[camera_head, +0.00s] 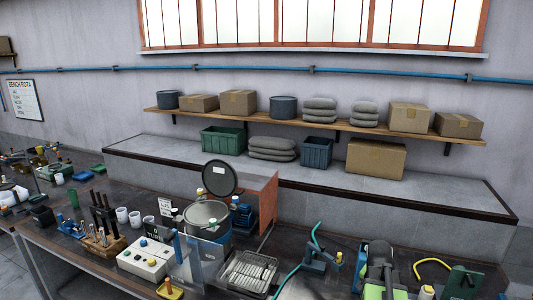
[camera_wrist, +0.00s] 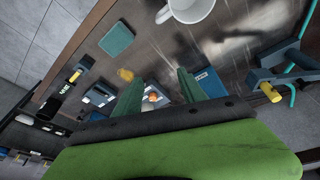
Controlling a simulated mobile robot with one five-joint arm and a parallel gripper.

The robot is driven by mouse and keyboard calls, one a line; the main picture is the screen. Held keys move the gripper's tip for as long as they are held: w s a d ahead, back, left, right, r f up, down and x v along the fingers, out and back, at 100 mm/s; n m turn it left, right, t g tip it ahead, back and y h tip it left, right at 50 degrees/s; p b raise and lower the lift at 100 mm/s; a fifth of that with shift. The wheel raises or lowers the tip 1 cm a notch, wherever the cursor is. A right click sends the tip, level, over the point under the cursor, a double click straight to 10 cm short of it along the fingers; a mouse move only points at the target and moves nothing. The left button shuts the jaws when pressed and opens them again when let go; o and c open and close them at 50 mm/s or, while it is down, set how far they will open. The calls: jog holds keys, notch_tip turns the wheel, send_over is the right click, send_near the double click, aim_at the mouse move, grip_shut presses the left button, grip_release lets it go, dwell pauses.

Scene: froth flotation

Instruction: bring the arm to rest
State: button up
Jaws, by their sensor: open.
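My gripper (camera_wrist: 158,80) shows in the wrist view. Its two green fingers stand apart with a gap between them, and no object is clearly held. The fingers point over a dark bench top (camera_wrist: 222,50). A small device with an orange knob (camera_wrist: 153,97) shows in the gap, seemingly beyond the fingers. The green body behind the fingers fills the lower part of that view and hides what lies under it. I cannot surely make out my gripper in the head view.
A white cup (camera_wrist: 188,9), a green pad (camera_wrist: 116,39) and a blue-grey clamp (camera_wrist: 285,75) lie around the fingers. In the head view, a round vessel (camera_head: 207,217), a control box (camera_head: 145,260) and a metal rack (camera_head: 249,271) crowd the bench. A shelf (camera_head: 310,125) runs behind.

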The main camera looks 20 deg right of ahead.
jog(key=w+a+n+y, duration=0.15)
jog(key=a+n, duration=0.25)
jog(key=a, duration=0.9)
jog(key=w+a+n+y, duration=0.1)
jog(key=w+a+n, duration=0.25)
jog(key=a, duration=0.95)
jog(key=w+a+n+y, duration=0.15)
jog(key=a+n, duration=0.35)
jog(key=a, duration=0.8)
notch_tip(320, 180, down, 15)
jog(key=s+d+g+h+b, duration=0.1)
jog(key=s+b, duration=0.1)
jog(key=b, duration=1.1)
jog(key=shift+s+d+r+b, duration=0.2)
jog(key=shift+d+b, duration=0.1)
jog(key=shift+b, duration=0.05)
